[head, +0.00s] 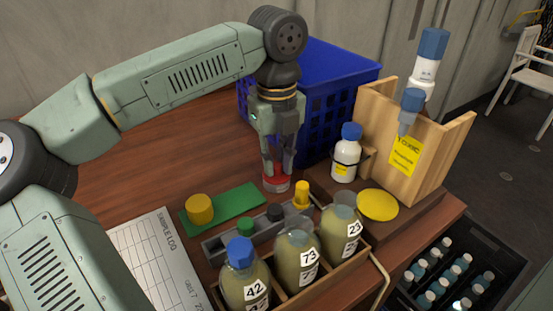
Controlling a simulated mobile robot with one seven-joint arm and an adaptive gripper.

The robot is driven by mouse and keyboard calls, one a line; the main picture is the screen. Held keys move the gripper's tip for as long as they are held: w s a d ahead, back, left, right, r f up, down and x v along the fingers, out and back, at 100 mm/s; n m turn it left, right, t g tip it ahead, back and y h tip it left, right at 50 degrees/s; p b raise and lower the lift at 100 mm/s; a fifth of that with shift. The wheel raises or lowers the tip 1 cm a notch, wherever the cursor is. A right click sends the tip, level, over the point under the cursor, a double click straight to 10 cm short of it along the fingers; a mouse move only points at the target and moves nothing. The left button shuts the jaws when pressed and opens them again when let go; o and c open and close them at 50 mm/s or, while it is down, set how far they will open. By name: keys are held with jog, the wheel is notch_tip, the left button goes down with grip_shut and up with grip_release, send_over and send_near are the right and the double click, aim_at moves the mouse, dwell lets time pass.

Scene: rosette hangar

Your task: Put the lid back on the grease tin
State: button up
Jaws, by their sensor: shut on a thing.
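My gripper (279,166) points down beside the blue crate, its fingers shut around a red lid (274,179). A small pale, metallic-looking tin body (277,188), which appears to be the grease tin, shows directly below the lid. The lid looks level and lines up with the tin. I cannot tell whether it is seated on the rim or held just above it. The fingers hide part of the lid, and the tin's far side is hidden.
A grey rack (221,244) with caps and a box of numbered bottles (297,262) stand in front. A green mat (242,202) with a yellow cylinder (199,209) lies left. A white bottle (346,155), yellow disc (377,205) and wooden holder (432,155) stand right; the blue crate (318,125) is behind.

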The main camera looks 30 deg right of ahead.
dwell(0.4)
jog(key=o, duration=0.9)
jog(key=shift+c, duration=0.2)
jog(key=shift+o, duration=0.3)
jog(key=o, duration=0.4)
jog(key=shift+o, duration=0.2)
jog(key=shift+r+p, duration=2.25)
jog(key=shift+r, duration=1.25)
